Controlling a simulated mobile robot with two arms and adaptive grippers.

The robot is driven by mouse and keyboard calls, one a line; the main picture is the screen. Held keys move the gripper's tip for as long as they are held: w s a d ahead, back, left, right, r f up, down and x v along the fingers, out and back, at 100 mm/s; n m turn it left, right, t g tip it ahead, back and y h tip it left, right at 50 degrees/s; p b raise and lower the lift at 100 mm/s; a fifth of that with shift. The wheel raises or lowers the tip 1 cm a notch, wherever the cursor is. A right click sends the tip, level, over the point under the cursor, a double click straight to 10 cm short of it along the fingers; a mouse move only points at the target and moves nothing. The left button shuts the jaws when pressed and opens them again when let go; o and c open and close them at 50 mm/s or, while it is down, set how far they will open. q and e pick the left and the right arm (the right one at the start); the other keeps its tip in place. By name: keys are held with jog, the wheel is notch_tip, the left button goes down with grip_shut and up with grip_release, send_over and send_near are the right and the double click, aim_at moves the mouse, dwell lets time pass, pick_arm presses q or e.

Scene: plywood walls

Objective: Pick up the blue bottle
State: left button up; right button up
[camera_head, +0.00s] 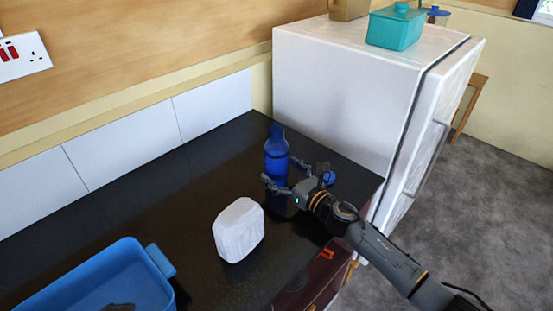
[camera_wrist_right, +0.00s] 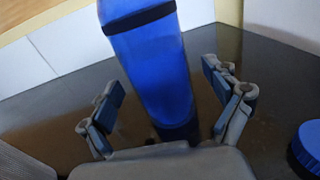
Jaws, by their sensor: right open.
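The blue bottle (camera_head: 276,150) stands upright on the black countertop near the white fridge. My right gripper (camera_head: 276,182) is open beside the bottle's lower part, with its fingers pointing toward it. In the right wrist view the bottle (camera_wrist_right: 152,70) rises between the two spread fingers of the right gripper (camera_wrist_right: 165,108). I cannot tell whether either finger touches it. The bottle's base is partly hidden in the head view. My left gripper is not in view.
A white rounded block (camera_head: 238,231) stands left of my right gripper. A blue tub (camera_head: 100,277) sits at the front left. A blue round lid-like object (camera_wrist_right: 308,148) is right of the gripper. The white fridge (camera_head: 345,95) bounds the counter, with a teal container (camera_head: 395,28) on top.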

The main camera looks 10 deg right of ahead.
jog(key=shift+x, duration=1)
jog(key=shift+s, duration=0.1)
jog(key=c, duration=1.4)
jog(key=shift+c, duration=0.8)
jog(key=shift+r, duration=0.15)
